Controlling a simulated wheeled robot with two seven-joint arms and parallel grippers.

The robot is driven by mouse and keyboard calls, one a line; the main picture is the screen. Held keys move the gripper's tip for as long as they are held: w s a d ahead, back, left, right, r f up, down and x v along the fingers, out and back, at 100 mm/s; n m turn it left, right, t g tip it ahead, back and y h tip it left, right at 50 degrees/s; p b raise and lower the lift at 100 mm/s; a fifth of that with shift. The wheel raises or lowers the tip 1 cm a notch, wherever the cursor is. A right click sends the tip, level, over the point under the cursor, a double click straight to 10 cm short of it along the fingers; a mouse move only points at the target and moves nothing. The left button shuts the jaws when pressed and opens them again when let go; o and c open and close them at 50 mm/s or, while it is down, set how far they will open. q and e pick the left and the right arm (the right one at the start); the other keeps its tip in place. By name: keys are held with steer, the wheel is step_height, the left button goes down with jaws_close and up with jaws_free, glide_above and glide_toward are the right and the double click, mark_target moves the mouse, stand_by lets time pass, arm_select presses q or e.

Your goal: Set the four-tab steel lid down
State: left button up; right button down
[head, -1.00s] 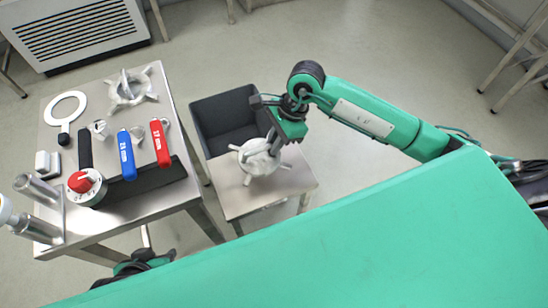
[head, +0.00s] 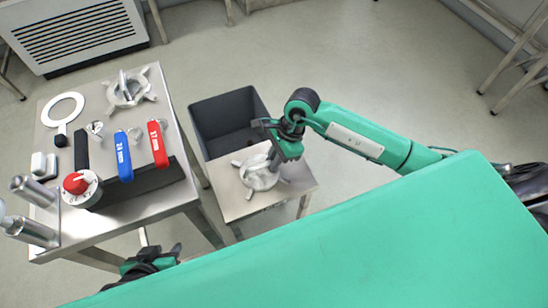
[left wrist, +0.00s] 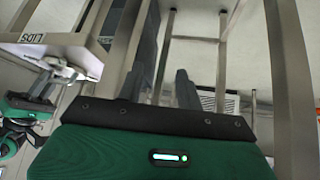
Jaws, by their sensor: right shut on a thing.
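The four-tab steel lid (head: 259,178), a pale round disc with tabs around its rim, is level over the small steel table (head: 232,203). My right gripper (head: 274,163) is shut on it from above and hides part of its middle and far edge. The lid also shows in the left wrist view (left wrist: 62,70), close to the table edge labelled LIDS (left wrist: 50,42); I cannot tell whether it fully touches the top. My left gripper (head: 165,258) is low at the front, away from the lid; its two fingers (left wrist: 158,88) stand apart with nothing between them.
A dark open bin (head: 225,112) stands behind the small table. The larger steel table (head: 105,215) at left holds another tabbed lid (head: 127,92), blue (head: 124,155) and red (head: 157,145) handled tools, a red-knobbed dial (head: 80,188), a white ring (head: 62,108) and metal cylinders (head: 35,190).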

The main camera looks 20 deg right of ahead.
steer(key=c, duration=1.4)
jaws_free()
steer(key=shift+c, duration=0.2)
